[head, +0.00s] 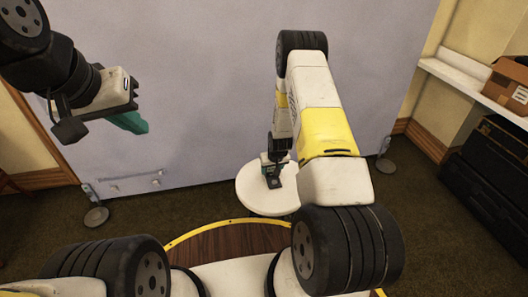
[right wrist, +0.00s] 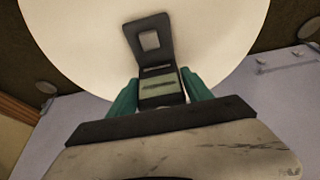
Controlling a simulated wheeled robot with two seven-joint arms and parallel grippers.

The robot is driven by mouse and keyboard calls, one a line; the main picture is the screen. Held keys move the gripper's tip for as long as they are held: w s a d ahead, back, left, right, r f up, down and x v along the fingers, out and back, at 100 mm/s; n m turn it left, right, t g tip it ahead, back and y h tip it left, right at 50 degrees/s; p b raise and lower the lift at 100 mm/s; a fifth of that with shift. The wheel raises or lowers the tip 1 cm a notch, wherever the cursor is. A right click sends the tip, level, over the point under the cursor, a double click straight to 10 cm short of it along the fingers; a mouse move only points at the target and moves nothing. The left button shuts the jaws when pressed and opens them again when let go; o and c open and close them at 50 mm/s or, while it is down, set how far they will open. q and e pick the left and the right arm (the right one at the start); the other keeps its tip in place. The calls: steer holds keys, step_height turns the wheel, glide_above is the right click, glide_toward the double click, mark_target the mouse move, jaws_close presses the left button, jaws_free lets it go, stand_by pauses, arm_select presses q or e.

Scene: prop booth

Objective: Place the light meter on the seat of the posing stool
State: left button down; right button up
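The posing stool has a round white seat (head: 254,199), in the middle of the head view. It also fills the upper part of the right wrist view (right wrist: 85,40). The light meter (right wrist: 149,40) is a dark device with a pale square window and a lighter striped face. In the head view the light meter (head: 274,181) is over the seat; whether it touches is unclear. My right gripper (right wrist: 160,92) has its teal fingers against both sides of the meter. My left gripper (head: 128,122) hangs at the upper left, away from the stool; its finger gap is hidden.
A grey backdrop panel (head: 190,80) on feet stands behind the stool. At the right are a white shelf (head: 455,75) with a cardboard box (head: 508,88) and black cases (head: 490,165) below. A yellow-edged wooden surface (head: 225,243) lies in front of the stool.

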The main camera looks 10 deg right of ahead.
steer(key=shift+o, duration=1.1)
steer(key=shift+r, duration=0.15)
steer(key=v, duration=1.2)
step_height(320, 180, up, 14)
glide_above(274, 181)
steer(key=s+a, duration=0.1)
steer(key=s, duration=0.1)
steer(key=s+a+r+y, duration=0.15)
steer(key=s+r, duration=0.45)
steer(key=r, duration=0.7)
steer(key=s+a+r, duration=0.1)
steer(key=s+r, duration=0.4)
steer(key=s, duration=0.5)
steer(key=s+a+r+t, duration=0.1)
steer(key=s+r, duration=0.5)
steer(key=s, duration=0.4)
steer(key=shift+s+a+r+t, duration=0.2)
steer(key=shift+a+r+t, duration=0.1)
